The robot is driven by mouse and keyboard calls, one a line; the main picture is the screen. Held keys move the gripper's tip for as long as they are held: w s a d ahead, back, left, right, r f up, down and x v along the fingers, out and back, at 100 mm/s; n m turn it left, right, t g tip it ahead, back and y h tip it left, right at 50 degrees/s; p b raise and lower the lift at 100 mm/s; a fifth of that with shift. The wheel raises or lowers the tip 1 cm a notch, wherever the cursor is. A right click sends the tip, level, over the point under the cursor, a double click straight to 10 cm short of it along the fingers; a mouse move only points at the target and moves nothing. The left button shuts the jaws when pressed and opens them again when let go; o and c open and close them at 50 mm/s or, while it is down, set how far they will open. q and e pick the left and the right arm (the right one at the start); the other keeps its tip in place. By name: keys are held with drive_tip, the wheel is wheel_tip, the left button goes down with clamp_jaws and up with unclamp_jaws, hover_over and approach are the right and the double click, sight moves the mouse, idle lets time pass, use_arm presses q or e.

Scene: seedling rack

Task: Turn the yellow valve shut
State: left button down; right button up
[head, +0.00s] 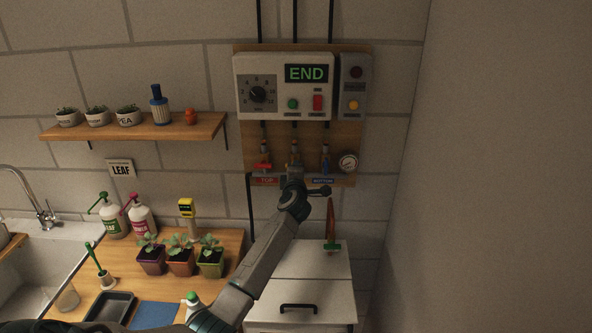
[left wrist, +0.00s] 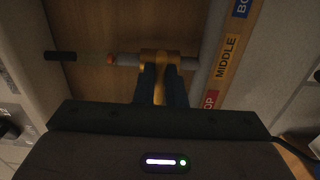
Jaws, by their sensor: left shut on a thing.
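The yellow valve (head: 294,158) sits on the middle pipe of the wooden wall panel, between a red valve (head: 263,165) and a blue valve (head: 325,158). My left gripper (head: 293,180) is in front of it and hides its lower part and the middle label in the head view. In the left wrist view the yellow valve (left wrist: 155,57) sits on a grey pipe beside a MIDDLE label (left wrist: 227,60). My left gripper (left wrist: 160,88) is shut on the yellow handle there. I cannot tell exactly how far the handle is turned. My right gripper is in neither view.
A control box (head: 285,87) showing END is above the valves. A round gauge (head: 348,163) is at right. A white cabinet (head: 300,290) with a red-and-green tool (head: 331,230) stands below. Potted seedlings (head: 180,258) stand on the wooden counter at left.

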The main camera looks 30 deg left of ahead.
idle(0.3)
use_arm(q)
drive_tip(key=c, duration=1.5)
unclamp_jaws()
drive_tip(key=b+v, duration=0.3)
drive_tip(key=v, duration=0.8)
